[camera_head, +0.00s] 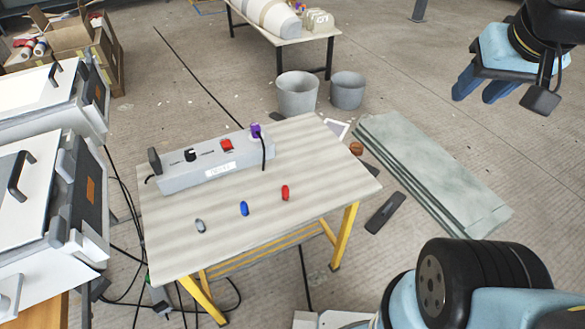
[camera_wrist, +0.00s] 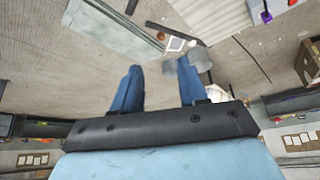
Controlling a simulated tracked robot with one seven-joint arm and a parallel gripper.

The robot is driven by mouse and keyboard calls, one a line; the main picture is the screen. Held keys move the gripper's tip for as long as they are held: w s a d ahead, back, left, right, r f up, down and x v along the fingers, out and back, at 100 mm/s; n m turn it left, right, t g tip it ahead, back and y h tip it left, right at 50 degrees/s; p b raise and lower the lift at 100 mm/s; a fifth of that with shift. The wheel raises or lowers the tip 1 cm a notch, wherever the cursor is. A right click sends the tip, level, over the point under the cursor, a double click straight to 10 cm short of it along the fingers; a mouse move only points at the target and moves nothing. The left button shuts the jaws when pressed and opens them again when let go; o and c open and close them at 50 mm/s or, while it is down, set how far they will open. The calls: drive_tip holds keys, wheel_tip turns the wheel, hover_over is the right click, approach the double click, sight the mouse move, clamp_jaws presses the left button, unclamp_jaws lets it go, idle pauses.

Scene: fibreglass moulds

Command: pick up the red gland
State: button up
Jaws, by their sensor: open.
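The red gland (camera_head: 285,192) stands on the striped table top (camera_head: 320,160), toward its right side. A blue gland (camera_head: 244,208) and a grey gland (camera_head: 200,226) stand to its left in a slanting row. My gripper (camera_head: 474,94) is at the upper right of the head view, well away from the table and above the floor. Its two blue fingers are apart with nothing between them. In the wrist view my gripper (camera_wrist: 158,80) also shows open and empty. I cannot make out the red gland in the wrist view.
A grey box (camera_head: 215,165) with black, red and purple fittings lies along the table's back. Grey buckets (camera_head: 297,94) stand on the floor behind. Flat greenish sheets (camera_head: 430,170) lie right of the table. White cases (camera_head: 50,205) stand at the left. The table front is mostly clear.

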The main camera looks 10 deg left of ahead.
drive_tip(key=shift+w+a, duration=0.2)
